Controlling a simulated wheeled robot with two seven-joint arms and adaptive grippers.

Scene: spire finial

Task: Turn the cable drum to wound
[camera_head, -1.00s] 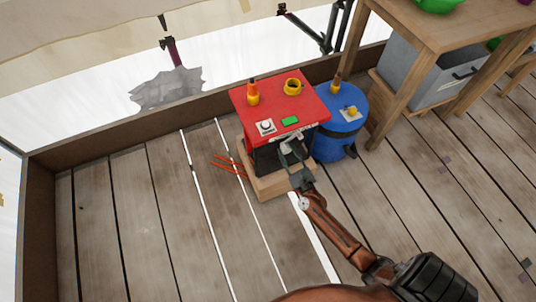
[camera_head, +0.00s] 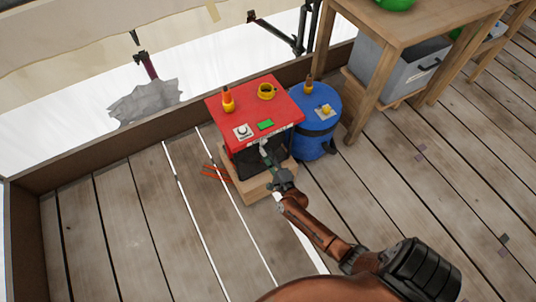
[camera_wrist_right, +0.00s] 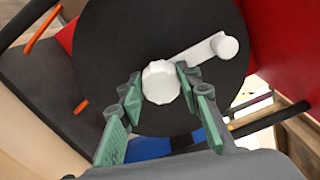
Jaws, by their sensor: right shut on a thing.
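The cable drum shows in the right wrist view as a black disc (camera_wrist_right: 110,55) with a white faceted hub (camera_wrist_right: 160,82) at its centre. A white crank arm with a round knob (camera_wrist_right: 224,45) points to the upper right. My right gripper (camera_wrist_right: 160,76) has its green fingers on either side of the hub and is shut on it. In the head view my right gripper (camera_head: 267,152) reaches the front of the red-topped unit (camera_head: 250,105), and the drum beneath is mostly hidden in shadow. My left gripper is not in view.
A blue barrel (camera_head: 316,120) stands close right. Orange rods (camera_head: 216,173) lie left of the wooden base. Plank floor in front is clear.

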